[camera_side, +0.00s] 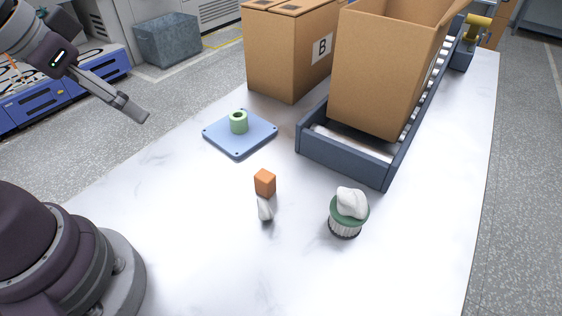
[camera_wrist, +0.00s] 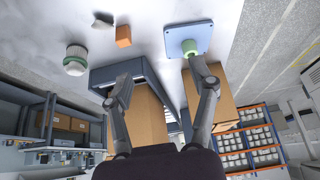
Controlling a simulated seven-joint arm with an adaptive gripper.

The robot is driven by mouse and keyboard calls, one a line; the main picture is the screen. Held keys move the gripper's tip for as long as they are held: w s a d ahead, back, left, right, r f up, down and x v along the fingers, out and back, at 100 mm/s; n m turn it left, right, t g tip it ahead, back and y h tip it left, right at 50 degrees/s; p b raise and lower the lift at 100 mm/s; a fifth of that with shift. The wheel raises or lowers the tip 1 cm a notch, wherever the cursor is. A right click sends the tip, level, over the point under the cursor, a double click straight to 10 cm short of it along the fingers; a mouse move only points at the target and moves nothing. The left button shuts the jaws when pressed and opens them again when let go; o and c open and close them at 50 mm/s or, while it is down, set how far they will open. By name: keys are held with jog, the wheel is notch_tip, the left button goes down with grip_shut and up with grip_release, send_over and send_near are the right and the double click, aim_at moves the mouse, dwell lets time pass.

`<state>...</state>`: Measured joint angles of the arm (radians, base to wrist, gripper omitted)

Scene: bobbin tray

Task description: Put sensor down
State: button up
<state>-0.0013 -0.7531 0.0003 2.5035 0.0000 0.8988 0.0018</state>
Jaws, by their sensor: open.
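My gripper (camera_side: 133,110) is open and empty, high above the left side of the table. The wrist view shows its two fingers apart with nothing between the tips (camera_wrist: 159,73). No thing in view is clearly marked as a sensor. A small grey-white piece (camera_side: 265,208) lies on the table against or just in front of an orange cube (camera_side: 265,183); they also show in the wrist view as the piece (camera_wrist: 103,21) and the cube (camera_wrist: 123,37). A green bobbin (camera_side: 238,123) stands upright on a blue square tray (camera_side: 238,146).
A ribbed jar (camera_side: 345,228) with a green rim and white lumpy stuff on top stands at the front right. A roller conveyor (camera_side: 345,160) carries an open cardboard box (camera_side: 378,75). Another box marked B (camera_side: 280,50) stands behind the tray.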

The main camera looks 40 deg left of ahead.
dwell(0.3)
jog(key=n+g+h, duration=0.6)
jog(key=n+h, duration=0.7)
jog(key=n, duration=0.5)
send_near(262, 173)
jog(key=shift+h, duration=0.3)
jog(key=x, duration=1)
jog(key=shift+s+a+f, duration=0.1)
jog(key=shift+f, duration=0.15)
grip_shut()
